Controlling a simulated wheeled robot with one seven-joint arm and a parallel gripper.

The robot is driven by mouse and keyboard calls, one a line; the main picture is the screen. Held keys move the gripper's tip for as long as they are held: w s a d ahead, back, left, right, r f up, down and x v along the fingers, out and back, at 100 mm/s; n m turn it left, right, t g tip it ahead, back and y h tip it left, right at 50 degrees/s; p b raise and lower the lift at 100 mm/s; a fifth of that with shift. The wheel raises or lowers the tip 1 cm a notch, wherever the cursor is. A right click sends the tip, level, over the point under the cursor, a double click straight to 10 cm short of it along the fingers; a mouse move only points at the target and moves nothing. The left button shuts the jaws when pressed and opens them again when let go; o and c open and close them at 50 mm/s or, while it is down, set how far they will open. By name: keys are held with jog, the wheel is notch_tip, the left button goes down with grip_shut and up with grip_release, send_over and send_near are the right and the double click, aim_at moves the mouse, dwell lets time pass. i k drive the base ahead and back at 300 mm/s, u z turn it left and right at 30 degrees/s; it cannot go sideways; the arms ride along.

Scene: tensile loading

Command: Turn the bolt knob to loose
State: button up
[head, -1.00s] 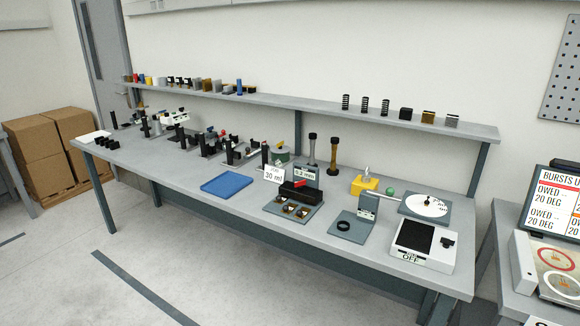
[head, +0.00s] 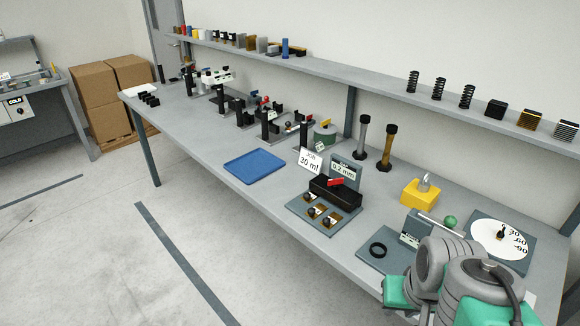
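I cannot tell for sure which part is the bolt knob. A grey plate (head: 299,206) on the bench carries a small display reading 0.2 mm (head: 344,170), a black block (head: 325,190) and a red lever (head: 335,182) on top. Three small dark knobs on brass squares (head: 318,213) sit at its front. No "loose" label is readable. My gripper is not in view; only grey and green links of my arm show at the lower right, covering that corner of the bench.
A blue tray (head: 254,167) lies left of the plate. A black ring (head: 378,250), a yellow block (head: 420,193) and a white dial (head: 497,239) are to the right. Two upright rods (head: 388,147) stand behind. A shelf (head: 370,84) runs along the wall. Open floor lies in front.

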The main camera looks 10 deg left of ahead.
aim_at(335, 183)
jog(key=u, duration=1.05)
jog(key=i, duration=0.95)
jog(key=u, duration=1.05)
